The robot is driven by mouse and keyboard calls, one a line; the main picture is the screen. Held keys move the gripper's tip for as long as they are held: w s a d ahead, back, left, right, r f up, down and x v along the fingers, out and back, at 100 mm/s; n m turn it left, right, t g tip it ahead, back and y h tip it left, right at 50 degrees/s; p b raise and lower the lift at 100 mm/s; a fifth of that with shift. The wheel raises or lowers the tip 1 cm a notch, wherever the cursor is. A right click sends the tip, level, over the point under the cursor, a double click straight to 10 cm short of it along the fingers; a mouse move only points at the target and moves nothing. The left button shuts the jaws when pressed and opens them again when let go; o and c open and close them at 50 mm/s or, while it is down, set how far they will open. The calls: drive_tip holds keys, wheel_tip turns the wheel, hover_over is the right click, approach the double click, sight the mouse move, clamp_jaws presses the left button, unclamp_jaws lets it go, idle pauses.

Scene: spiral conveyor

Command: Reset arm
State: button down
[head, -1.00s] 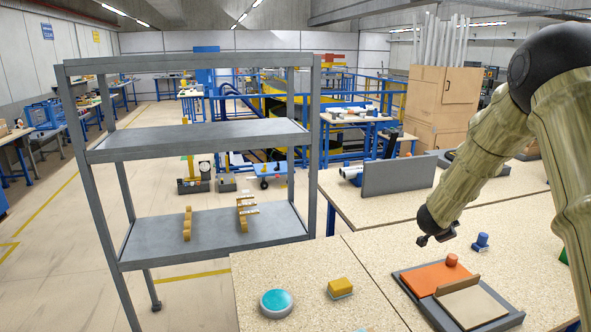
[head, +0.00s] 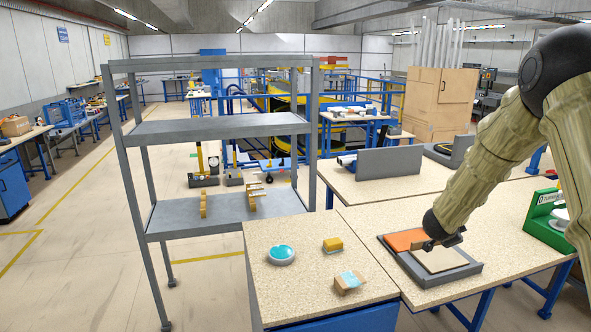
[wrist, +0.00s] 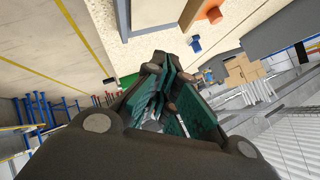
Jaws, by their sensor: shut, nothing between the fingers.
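My gripper (head: 441,241) hangs at the end of my arm at the right of the head view, over the orange and beige tray. In the wrist view its dark fingers (wrist: 165,92) are closed together with nothing between them. The tray (head: 448,277) has a dark grey frame around an orange section (head: 400,239) and a beige section (head: 440,259). My gripper hides part of the tray. I cannot tell its exact height above it.
A grey shelf rack (head: 215,130) stands at the left. On the table (head: 310,247) are a teal round piece (head: 281,254), a yellow block (head: 333,244) and a small box with a light-blue top (head: 349,283). A green stand (head: 546,222) is at the right. A grey upright panel (head: 388,161) stands behind.

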drive_tip(key=s+a+f+n+g+y+b, duration=0.1)
drive_tip(key=s+a+f+n, duration=0.45)
drive_tip(key=s+f, duration=0.75)
drive_tip(key=s+a+f+n+g+y+b, duration=0.15)
drive_tip(key=s+a+f+n, duration=0.45)
drive_tip(key=f, duration=1)
drive_tip(key=s+a+f+n+g+y, duration=0.1)
drive_tip(key=s+a+f, duration=0.3)
drive_tip(key=s, duration=0.9)
drive_tip(key=s+a+f+n+g+y, duration=0.2)
drive_tip(key=s+a, duration=0.4)
drive_tip(key=s, duration=0.8)
drive_tip(key=s+a+f+n+g+y+b, duration=0.1)
drive_tip(key=s+a+f, duration=0.4)
drive_tip(key=s, duration=0.9)
drive_tip(key=shift+f+n+g+y, duration=0.55)
drive_tip(key=shift+f+n, duration=0.2)
drive_tip(key=shift+n, duration=0.2)
